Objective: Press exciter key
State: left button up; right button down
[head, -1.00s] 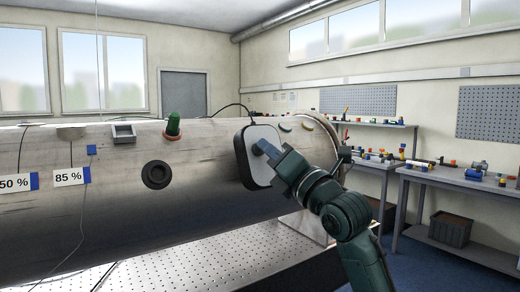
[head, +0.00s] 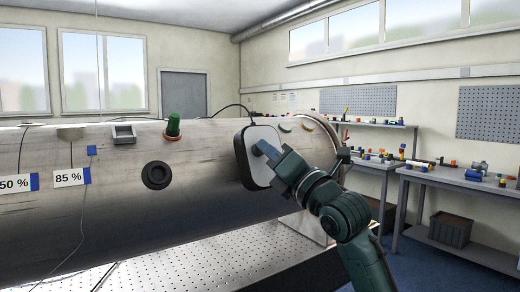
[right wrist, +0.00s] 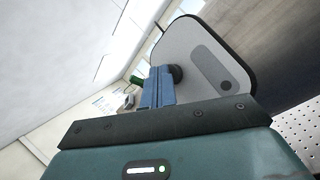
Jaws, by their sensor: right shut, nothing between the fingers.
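The exciter (head: 264,132) is a light grey rounded box with a dark rim on the side of the large metal pipe (head: 205,185). Its face also shows in the right wrist view (right wrist: 192,42), with a dark round key (right wrist: 176,72) and a grey strip. My right gripper (head: 262,149) is shut and empty, its blue fingers pointing at the exciter's face. In the right wrist view the fingertips (right wrist: 158,84) are right beside the dark round key and partly overlap it. I cannot tell whether they touch it. My left gripper is not in view.
A green plug (head: 173,124), a dark round port (head: 157,175) and labels (head: 70,177) are on the pipe left of the exciter. A perforated table (head: 185,262) lies below. Workbenches (head: 455,180) with small parts stand at the right.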

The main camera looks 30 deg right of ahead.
jog(key=shift+s+r, duration=0.15)
jog(key=shift+s, duration=0.4)
jog(key=shift+s+d+r+p, duration=0.15)
jog(key=shift+s+r, duration=0.2)
jog(key=shift+s, duration=0.45)
jog(key=shift+s+r+p, duration=0.2)
jog(key=shift+s+r, duration=0.1)
jog(key=shift+s, duration=0.45)
jog(key=shift+s+d+r+p, duration=0.15)
jog(key=shift+s+r, duration=0.2)
jog(key=shift+s, duration=0.45)
